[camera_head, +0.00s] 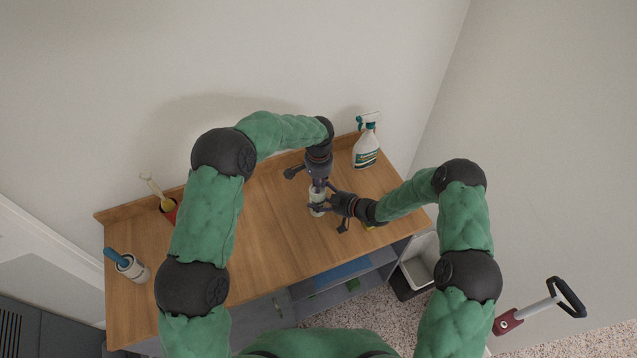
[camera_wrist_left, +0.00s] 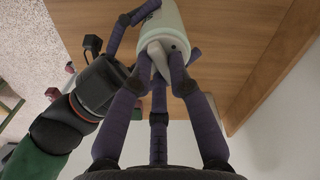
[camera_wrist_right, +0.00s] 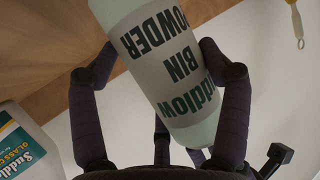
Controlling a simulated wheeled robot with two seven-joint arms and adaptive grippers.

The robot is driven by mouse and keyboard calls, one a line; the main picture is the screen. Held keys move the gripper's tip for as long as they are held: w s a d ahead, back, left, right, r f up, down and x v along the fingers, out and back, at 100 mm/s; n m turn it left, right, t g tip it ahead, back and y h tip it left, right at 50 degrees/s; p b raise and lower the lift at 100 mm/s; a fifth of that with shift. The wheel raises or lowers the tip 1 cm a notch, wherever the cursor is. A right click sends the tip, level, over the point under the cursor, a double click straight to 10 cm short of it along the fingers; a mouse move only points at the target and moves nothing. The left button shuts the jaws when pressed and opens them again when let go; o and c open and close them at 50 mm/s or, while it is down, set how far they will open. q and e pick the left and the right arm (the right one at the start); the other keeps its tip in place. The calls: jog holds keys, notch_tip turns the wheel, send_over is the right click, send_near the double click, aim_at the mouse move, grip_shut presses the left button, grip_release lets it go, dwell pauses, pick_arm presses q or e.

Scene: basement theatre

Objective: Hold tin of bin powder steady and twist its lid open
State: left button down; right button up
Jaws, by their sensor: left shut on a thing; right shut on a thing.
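The tin of bin powder (camera_head: 317,197) is a pale cylinder standing on the wooden worktop, partly hidden by my grippers. In the right wrist view its label (camera_wrist_right: 170,68) appears upside down, reading "BIN POWDER". My right gripper (camera_head: 318,207) is shut around the tin's body from the right, with fingers on both sides. My left gripper (camera_head: 318,188) comes down from above. In the left wrist view its fingers (camera_wrist_left: 162,62) are closed on the pale lid (camera_wrist_left: 158,60) at the tin's top. I cannot tell whether the lid has turned.
A spray bottle (camera_head: 366,146) stands at the worktop's (camera_head: 264,245) back right. A bin (camera_head: 420,262) is below the right end. The wall closes off the back.

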pick_arm(q)
jog(key=n, duration=0.6)
jog(key=shift+w+n, duration=0.1)
jog(key=shift+n, duration=0.2)
jog(key=n, duration=0.5)
jog(key=shift+w+n, duration=0.15)
jog(key=shift+n, duration=0.15)
jog(key=c, duration=1.1)
grip_release()
jog(key=shift+c, duration=0.2)
notch_tip(320, 180, up, 12)
